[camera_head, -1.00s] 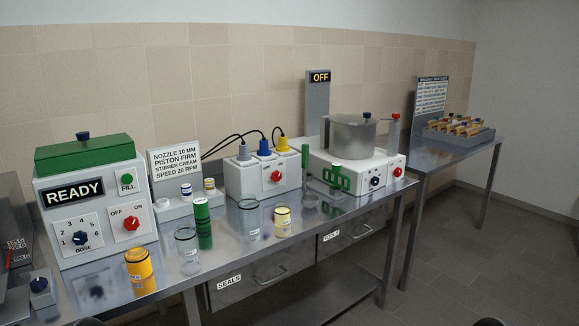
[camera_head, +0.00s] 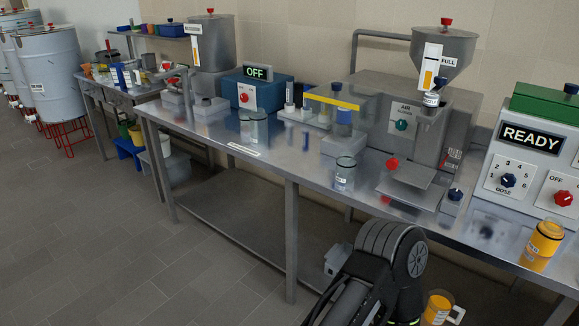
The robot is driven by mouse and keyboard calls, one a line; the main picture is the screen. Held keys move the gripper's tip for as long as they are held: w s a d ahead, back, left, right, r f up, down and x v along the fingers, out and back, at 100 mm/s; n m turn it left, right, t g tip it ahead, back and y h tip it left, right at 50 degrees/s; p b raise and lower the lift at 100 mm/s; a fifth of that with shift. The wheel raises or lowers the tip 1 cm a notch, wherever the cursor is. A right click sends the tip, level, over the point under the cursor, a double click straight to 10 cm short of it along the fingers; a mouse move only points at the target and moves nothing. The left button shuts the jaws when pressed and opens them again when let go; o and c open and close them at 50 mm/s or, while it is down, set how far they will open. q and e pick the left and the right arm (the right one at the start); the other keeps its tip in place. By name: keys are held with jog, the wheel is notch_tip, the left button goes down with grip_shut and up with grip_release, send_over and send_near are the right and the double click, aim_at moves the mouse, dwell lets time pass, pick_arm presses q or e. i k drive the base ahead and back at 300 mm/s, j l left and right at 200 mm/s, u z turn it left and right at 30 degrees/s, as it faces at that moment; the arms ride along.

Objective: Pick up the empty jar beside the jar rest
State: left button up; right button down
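A clear, apparently empty jar (camera_head: 345,175) with a dark rim and a white label stands upright on the steel bench in the head view. It is a little left of a flat grey plate (camera_head: 405,176) in front of the filling machine; I take this plate for the jar rest, but no label confirms it. The jar and plate look apart. A dark part of my own arm rises at the bottom centre, in front of the bench edge. No fingertips of either gripper show.
The filling machine (camera_head: 401,113) with its hopper stands behind the plate. A red knob (camera_head: 392,163) is close right of the jar. Two other clear jars (camera_head: 254,128) stand further left. An orange jar (camera_head: 541,245) stands at the right. The bench left of the jar is mostly clear.

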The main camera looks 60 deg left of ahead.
aim_at(346, 164)
jog(key=u, duration=1.65)
jog(key=i+j, duration=0.75)
jog(key=i+z, duration=0.1)
jog(key=z, duration=1.5)
